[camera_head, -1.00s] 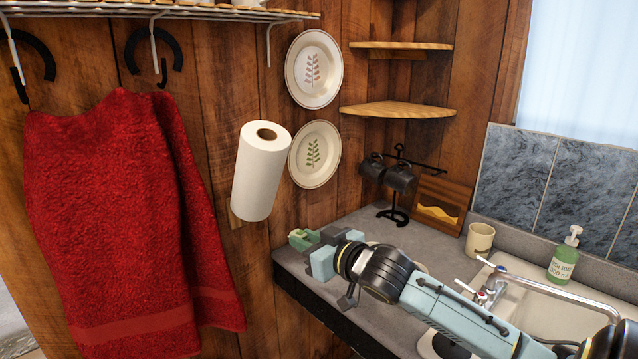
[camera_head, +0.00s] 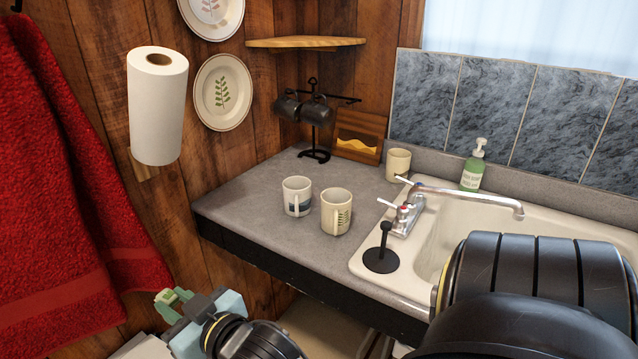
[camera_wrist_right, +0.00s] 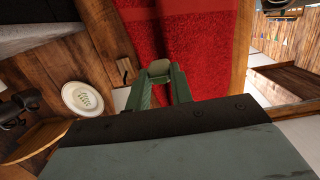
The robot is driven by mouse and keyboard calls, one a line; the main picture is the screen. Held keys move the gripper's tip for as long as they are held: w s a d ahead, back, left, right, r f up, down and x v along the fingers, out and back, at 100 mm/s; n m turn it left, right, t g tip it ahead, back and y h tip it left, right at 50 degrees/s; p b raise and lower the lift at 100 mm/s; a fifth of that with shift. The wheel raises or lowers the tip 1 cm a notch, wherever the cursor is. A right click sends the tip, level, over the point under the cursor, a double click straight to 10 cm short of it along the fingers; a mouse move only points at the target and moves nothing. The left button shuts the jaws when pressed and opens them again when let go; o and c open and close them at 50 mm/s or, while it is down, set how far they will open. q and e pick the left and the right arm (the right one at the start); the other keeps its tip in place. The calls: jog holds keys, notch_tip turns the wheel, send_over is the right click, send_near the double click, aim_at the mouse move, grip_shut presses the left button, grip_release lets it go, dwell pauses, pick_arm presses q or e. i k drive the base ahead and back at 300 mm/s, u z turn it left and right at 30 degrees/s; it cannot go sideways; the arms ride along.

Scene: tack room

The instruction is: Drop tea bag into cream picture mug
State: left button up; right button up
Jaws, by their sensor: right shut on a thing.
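My right gripper (camera_head: 172,298) is at the lower left of the head view, in front of the counter's left end and apart from the mugs. In the right wrist view its green fingers (camera_wrist_right: 160,84) are shut on a small olive-grey thing, which looks like the tea bag (camera_wrist_right: 159,68). A cream mug with a printed picture (camera_head: 336,213) stands upright on the counter. A whiter mug with a dark picture (camera_head: 297,197) stands just left of it. Another cream mug (camera_head: 398,164) stands farther back, near the tap. The mugs' insides are mostly hidden. My left gripper is not in view.
The grey counter (camera_head: 245,205) is clear left of the mugs. A mug rack (camera_head: 314,115) stands at the back corner. A paper roll (camera_head: 157,105) and red towel (camera_head: 60,190) hang at left.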

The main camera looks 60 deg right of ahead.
aim_at(330, 222)
jog(key=i, duration=0.5)
jog(key=z, duration=1.75)
